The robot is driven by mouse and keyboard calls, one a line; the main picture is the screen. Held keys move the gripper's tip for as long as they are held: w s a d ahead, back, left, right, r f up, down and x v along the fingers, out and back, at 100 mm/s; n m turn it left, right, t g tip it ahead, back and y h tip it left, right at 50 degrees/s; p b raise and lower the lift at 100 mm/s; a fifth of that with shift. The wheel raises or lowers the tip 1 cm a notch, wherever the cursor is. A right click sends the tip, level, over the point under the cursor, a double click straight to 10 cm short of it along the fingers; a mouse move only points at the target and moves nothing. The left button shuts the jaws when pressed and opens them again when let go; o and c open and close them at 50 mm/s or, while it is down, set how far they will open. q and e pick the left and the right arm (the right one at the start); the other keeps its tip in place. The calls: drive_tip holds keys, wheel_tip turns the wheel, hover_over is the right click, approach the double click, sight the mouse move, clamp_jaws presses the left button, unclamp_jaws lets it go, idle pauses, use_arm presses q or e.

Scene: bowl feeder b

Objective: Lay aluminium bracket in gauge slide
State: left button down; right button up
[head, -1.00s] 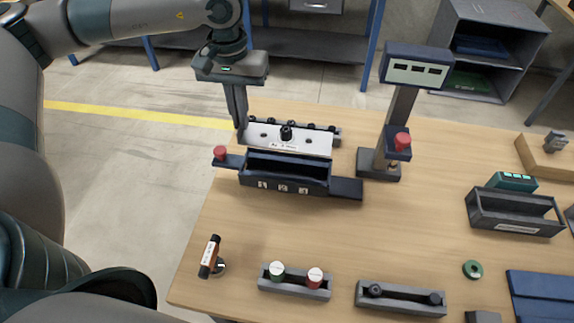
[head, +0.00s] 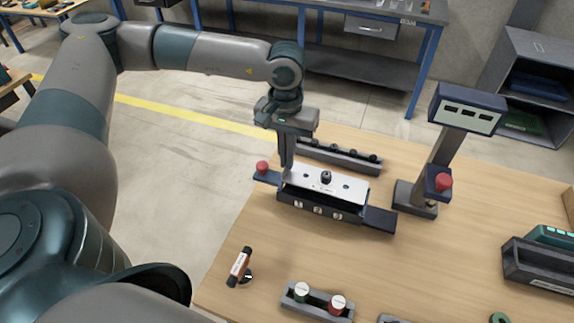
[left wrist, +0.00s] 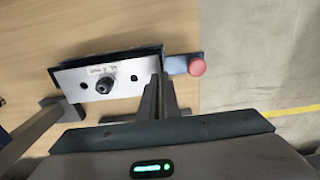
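The aluminium bracket (head: 340,187) is a flat silver plate with a black knob in its middle and a small printed label. It lies over the open top of the dark gauge slide (head: 306,208), whose front carries three numbered tags. I cannot tell whether it is fully seated or slightly above. My left gripper (head: 287,165) points down at the bracket's left end, its fingers close together on that end. In the left wrist view, the fingers (left wrist: 160,88) meet the end of the bracket (left wrist: 125,78) beside the slide's red knob (left wrist: 197,66). My right gripper is out of view.
A grey rail with several black knobs (head: 340,155) stands behind the slide. A display post (head: 437,165) with a red button stands to the right. Bare table lies between.

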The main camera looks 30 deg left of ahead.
use_arm(q)
wheel_tip(320, 180, down, 3)
drive_tip(key=shift+r+p, duration=0.15)
drive_tip(key=shift+p, duration=0.45)
drive_tip(key=shift+f, duration=0.45)
drive_tip(key=shift+f, duration=0.15)
drive_tip(key=c, duration=2)
unclamp_jaws()
drive_tip(key=shift+r, duration=0.3)
